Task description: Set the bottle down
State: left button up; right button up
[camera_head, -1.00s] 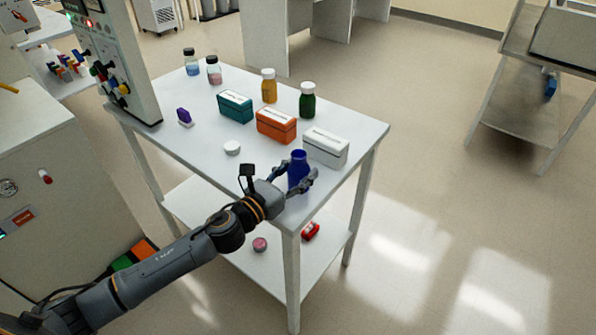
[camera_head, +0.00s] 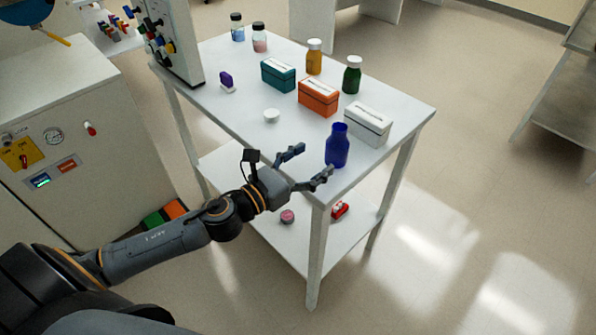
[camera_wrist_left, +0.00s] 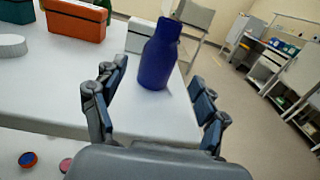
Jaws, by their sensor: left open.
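The blue bottle (camera_head: 337,146) stands upright and uncapped on the white table (camera_head: 232,107), near its front right corner. In the left wrist view the bottle (camera_wrist_left: 159,56) stands ahead, between the lines of the two fingers. My left gripper (camera_head: 305,165) is open and empty, just left of the bottle, with a gap to it. Its spread fingers also show in the left wrist view (camera_wrist_left: 158,105). A white round cap (camera_head: 271,115) lies on the table to the left. My right gripper is not in view.
A white box (camera_head: 367,124) stands close behind the bottle, with an orange box (camera_head: 318,97) and a teal box (camera_head: 278,75) further left. Green (camera_head: 352,75) and amber (camera_head: 314,57) bottles stand behind. A lower shelf (camera_head: 258,207) holds small items.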

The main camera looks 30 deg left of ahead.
pick_arm(q)
jog(key=shift+b+v, duration=0.4)
jog(key=shift+v, duration=1.6)
